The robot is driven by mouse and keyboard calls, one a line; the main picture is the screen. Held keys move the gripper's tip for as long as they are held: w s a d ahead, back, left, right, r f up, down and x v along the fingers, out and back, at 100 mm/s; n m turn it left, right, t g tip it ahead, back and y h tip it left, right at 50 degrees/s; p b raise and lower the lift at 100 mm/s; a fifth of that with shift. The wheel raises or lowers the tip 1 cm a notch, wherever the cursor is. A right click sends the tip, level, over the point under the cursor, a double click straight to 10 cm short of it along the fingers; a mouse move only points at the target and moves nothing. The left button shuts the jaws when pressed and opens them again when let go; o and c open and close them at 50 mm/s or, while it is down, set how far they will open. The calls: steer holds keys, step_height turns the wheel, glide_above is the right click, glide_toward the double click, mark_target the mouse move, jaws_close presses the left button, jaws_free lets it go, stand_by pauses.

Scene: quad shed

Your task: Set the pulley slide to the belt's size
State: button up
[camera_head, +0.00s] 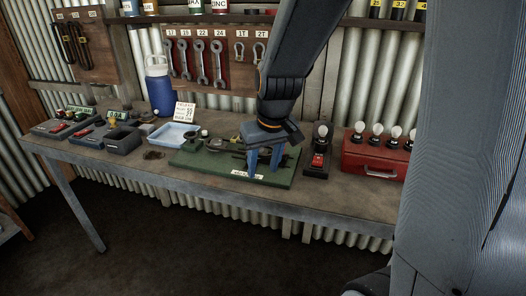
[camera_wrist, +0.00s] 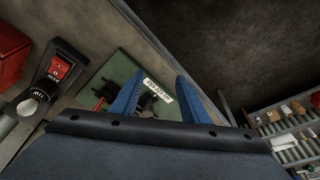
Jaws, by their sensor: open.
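A green board (camera_head: 205,164) lies on the bench and carries dark metal parts (camera_head: 232,147), with a white label (camera_head: 247,174) on its front edge. I cannot tell which part is the pulley slide, or whether a belt is on the board. My gripper (camera_head: 264,170) is open, fingers pointing down over the right half of the board. In the wrist view my gripper (camera_wrist: 159,84) has its blue fingers apart, with the white label (camera_wrist: 158,91) and dark parts (camera_wrist: 138,104) between and beside them. The fingers hide part of the mechanism.
A red switch box with a bulb (camera_head: 318,155) stands just right of the board, then a red case of bulbs (camera_head: 374,158). A blue tray (camera_head: 172,136), a small white card (camera_head: 185,112) and a blue jug (camera_head: 160,88) are to the left. Wrenches (camera_head: 202,62) hang behind.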

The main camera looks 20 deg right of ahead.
steer(key=w+r+t, duration=0.1)
steer(key=w+r, duration=0.2)
steer(key=w, duration=0.7)
steer(key=shift+n, duration=0.4)
steer(key=shift+d+p+x, duration=0.15)
steer(key=shift+p+x, duration=0.15)
steer(key=shift+x, duration=1.5)
steer(key=shift+d+p+x, duration=0.1)
steer(key=shift+p+x, duration=0.15)
steer(key=shift+x, duration=1.5)
steer(key=shift+w, duration=0.2)
steer(key=shift+c, duration=0.3)
jaws_close()
